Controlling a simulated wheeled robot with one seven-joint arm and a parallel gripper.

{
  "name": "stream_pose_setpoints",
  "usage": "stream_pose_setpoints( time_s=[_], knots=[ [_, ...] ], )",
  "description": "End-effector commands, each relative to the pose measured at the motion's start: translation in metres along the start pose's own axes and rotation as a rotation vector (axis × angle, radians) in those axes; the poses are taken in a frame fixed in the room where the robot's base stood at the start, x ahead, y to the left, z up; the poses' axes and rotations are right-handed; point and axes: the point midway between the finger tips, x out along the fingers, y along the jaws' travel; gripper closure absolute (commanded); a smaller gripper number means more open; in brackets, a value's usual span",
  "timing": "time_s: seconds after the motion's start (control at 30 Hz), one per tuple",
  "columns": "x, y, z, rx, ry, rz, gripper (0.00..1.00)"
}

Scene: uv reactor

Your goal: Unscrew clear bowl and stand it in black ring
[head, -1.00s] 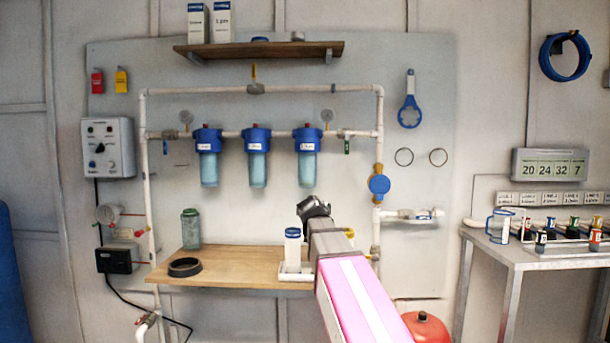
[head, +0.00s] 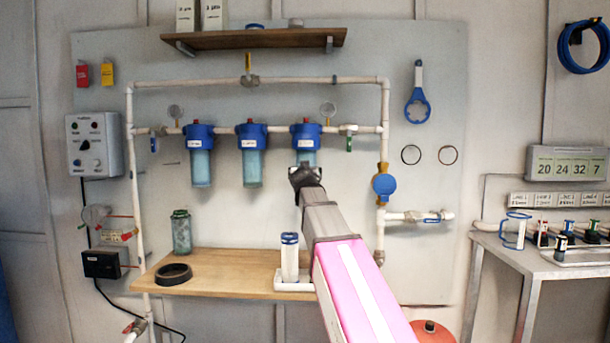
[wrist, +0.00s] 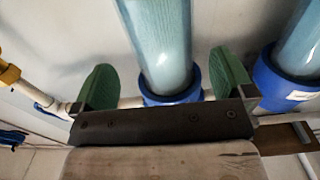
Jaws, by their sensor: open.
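Three filter housings with blue heads and clear bluish bowls hang in a row from the pipe. My gripper (head: 305,176) is in front of the right-hand housing and hides the lower part of its clear bowl (head: 306,158). In the wrist view, that bowl (wrist: 158,45) appears between the open green fingers of my gripper (wrist: 164,82), with a visible gap on each side. Its blue head (wrist: 172,97) is partly hidden by the gripper body. The black ring (head: 174,270) lies flat on the wooden shelf at the left and looks empty.
The middle housing's bowl (head: 252,169) hangs close to the left. A greenish jar (head: 181,235) stands behind the black ring, and a white cartridge (head: 289,257) stands in a white tray. The wooden shelf (head: 228,272) is clear between them. A blue meter (head: 384,186) is at the right.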

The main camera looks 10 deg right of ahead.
Motion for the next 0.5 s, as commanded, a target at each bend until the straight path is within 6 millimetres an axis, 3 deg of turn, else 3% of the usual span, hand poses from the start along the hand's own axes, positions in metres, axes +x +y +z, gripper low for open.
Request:
stream_pose_setpoints(
  time_s=[0.03, 0.3, 0.5],
  knots=[
    [0.012, -0.001, -0.001, 0.0, 0.0, 0.0, 0.0],
    [0.057, -0.001, -0.001, 0.0, 0.0, 0.0, 0.0],
    [0.072, -0.001, 0.0, 0.0, 0.0, -0.001, 0.0]
  ],
)
